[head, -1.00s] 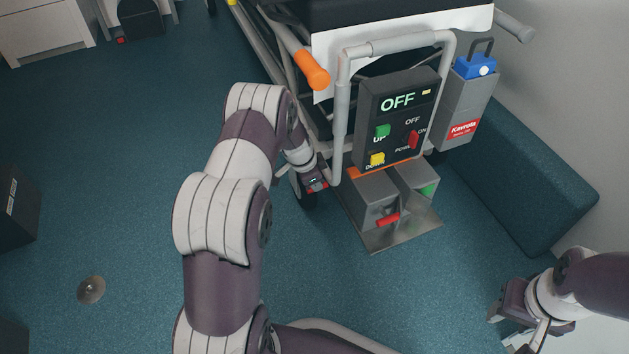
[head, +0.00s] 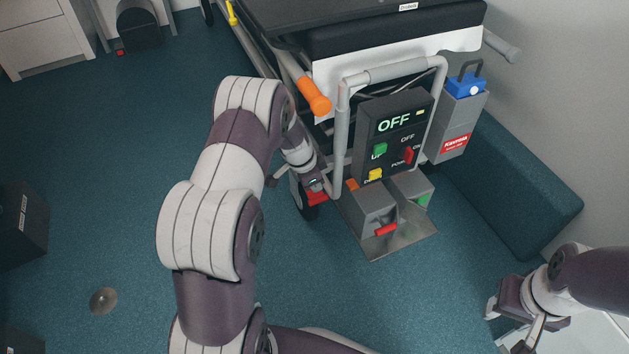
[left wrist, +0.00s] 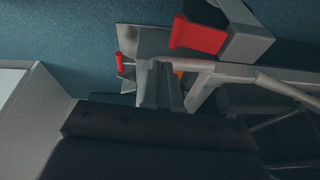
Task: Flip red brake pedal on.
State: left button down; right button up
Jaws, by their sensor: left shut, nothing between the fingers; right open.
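A red pedal (head: 316,198) sits low at the bed frame beside a caster wheel, partly hidden by my left gripper (head: 314,186). In the left wrist view the red pedal (left wrist: 198,36) is a wide flat piece on a grey bracket. A second, smaller red pedal (head: 386,230) is on a grey box over a metal plate (head: 402,244). It also shows in the left wrist view (left wrist: 120,62). My right gripper (head: 492,311) is open at lower right, away from the bed.
A control panel (head: 393,135) reading OFF hangs above the grey boxes, with a green pedal (head: 424,200) at right. A grey tube frame (head: 341,130) and an orange handle (head: 315,97) stand close to my left arm. A teal bench (head: 510,165) is at right. Floor at left is mostly clear.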

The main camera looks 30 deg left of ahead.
pick_arm(q)
jog(key=r, duration=0.1)
jog(key=s+r, duration=0.1)
jog(key=s+r+p, duration=0.1)
jog(key=shift+d+r, duration=0.1)
jog(key=shift+r, duration=0.15)
pick_arm(e)
notch_tip(320, 180, up, 2)
jog(key=shift+r, duration=0.1)
pick_arm(q)
jog(key=shift+w, duration=0.1)
